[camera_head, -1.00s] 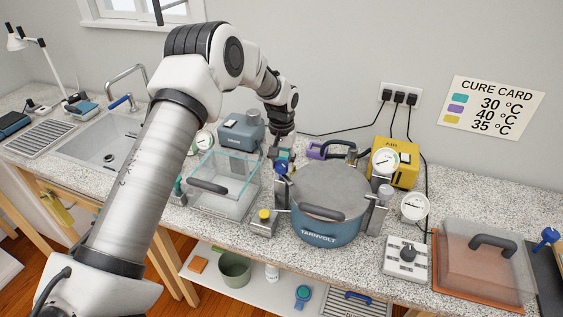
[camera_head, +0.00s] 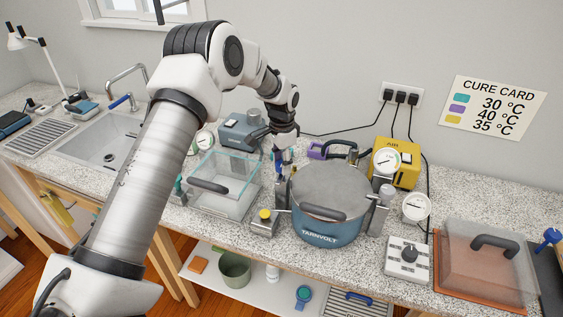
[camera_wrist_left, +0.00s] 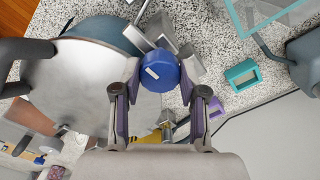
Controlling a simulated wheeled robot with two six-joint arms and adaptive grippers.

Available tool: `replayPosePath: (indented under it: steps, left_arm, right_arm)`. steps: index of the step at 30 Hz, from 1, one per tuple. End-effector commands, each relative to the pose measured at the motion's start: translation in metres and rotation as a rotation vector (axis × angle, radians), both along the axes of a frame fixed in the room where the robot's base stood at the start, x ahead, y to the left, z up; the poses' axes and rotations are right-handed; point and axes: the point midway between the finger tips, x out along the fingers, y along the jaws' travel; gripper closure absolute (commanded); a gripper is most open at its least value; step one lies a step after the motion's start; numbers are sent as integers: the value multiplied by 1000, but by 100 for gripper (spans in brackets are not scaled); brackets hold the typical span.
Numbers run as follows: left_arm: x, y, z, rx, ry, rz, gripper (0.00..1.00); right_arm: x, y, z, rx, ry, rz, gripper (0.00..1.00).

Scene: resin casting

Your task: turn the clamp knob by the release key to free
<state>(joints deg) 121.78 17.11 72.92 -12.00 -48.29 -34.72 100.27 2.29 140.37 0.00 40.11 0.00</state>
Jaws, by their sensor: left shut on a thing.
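The pressure pot (camera_head: 325,237) is blue with a grey lid (camera_head: 330,188). A blue clamp knob (camera_wrist_left: 160,72) with a white mark stands at the pot's rim in the left wrist view. My left gripper (camera_wrist_left: 160,78) is shut on this knob, one finger on each side. In the head view my left gripper (camera_head: 283,163) reaches down at the pot's back left, and its fingers mostly hide the knob. A metal clamp bracket (camera_wrist_left: 158,30) lies beside the knob. I cannot make out a separate release key. My right gripper is not in view.
A clear glass box (camera_head: 222,185) stands left of the pot. A yellow air unit (camera_head: 408,172) with a gauge (camera_head: 386,161) stands behind right. A yellow-topped block (camera_head: 264,222) stands at front left. Small teal (camera_wrist_left: 242,75) and purple (camera_wrist_left: 215,107) blocks lie near the gripper.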

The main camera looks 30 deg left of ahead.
Motion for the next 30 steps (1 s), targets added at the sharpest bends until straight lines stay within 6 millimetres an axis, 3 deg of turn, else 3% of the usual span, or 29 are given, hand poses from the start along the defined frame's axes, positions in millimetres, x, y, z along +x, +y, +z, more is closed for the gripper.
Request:
replayPosePath:
  steps: [20, 21, 23, 30]
  left_arm:
    - [-3, -1, -4, -3, 9, -75, 93]
    - [-3, -1, -4, -3, 9, -75, 51]
    - [-2, -1, -4, -3, 9, -75, 33]
    - [-1, -1, -2, -1, 4, -75, 33]
  right_arm:
    - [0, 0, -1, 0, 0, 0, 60]
    - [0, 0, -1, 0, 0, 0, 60]
    - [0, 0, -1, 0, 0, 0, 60]
    - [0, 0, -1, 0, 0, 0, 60]
